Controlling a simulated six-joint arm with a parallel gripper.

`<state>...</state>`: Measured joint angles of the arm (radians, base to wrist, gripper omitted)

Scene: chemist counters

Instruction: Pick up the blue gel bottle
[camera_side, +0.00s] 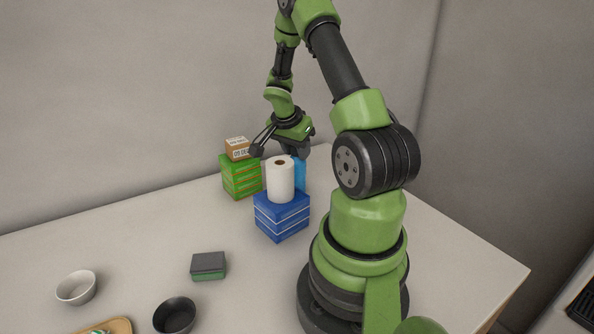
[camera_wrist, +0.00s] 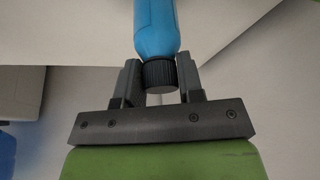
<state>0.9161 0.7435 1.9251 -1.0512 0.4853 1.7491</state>
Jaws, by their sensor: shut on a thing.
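The blue gel bottle (camera_wrist: 156,28) shows in the wrist view with its black cap (camera_wrist: 160,76) towards my gripper (camera_wrist: 160,82). The fingers stand on both sides of the cap, and my gripper is shut on the bottle there. In the side view, a strip of the blue bottle (camera_side: 300,173) shows behind a white paper roll, below my gripper (camera_side: 278,149). The roll hides much of the bottle, and its base is out of sight. I cannot tell whether it touches the table.
The white paper roll (camera_side: 280,182) stands on stacked blue boxes (camera_side: 281,222), close in front of the bottle. Stacked green boxes (camera_side: 240,181) carry a small brown box (camera_side: 237,149) to the left. A grey-green block (camera_side: 208,266), white bowl (camera_side: 76,288) and black bowl (camera_side: 174,316) lie nearer.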

